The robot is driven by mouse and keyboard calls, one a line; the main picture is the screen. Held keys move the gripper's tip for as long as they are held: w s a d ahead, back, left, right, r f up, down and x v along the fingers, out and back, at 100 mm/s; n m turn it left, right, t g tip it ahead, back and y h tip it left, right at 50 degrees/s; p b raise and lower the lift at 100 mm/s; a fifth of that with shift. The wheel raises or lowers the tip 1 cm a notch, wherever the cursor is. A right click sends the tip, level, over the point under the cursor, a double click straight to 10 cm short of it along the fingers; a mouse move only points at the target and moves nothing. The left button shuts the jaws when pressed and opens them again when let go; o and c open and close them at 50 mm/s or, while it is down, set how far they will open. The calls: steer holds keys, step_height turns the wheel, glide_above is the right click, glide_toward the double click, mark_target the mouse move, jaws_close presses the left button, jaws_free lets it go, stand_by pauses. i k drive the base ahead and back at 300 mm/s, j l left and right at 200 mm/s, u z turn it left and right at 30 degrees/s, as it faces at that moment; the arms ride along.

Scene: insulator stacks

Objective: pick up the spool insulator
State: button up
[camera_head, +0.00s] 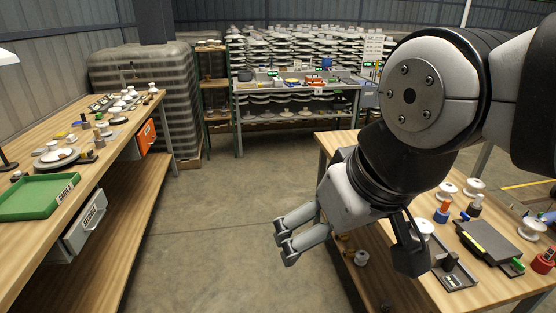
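Several white spool-shaped insulators stand on the right wooden table: one at the back (447,189), one beside it (474,187), one at the right (531,229), and one partly hidden by my gripper (424,229). I cannot tell which of them is the spool insulator meant. My gripper (350,252) hangs over the left edge of this table, its fingers spread wide apart with nothing seen held between them.
The right table (333,146) also holds a black case (488,243), a dark tray with a clamp (455,272) and a red device (545,261). The left bench carries a green tray (38,197) and plates. Bare floor (225,225) lies between. Shelves of insulators stand behind.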

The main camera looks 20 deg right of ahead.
mark_target(426, 228)
steer(key=z, duration=1.35)
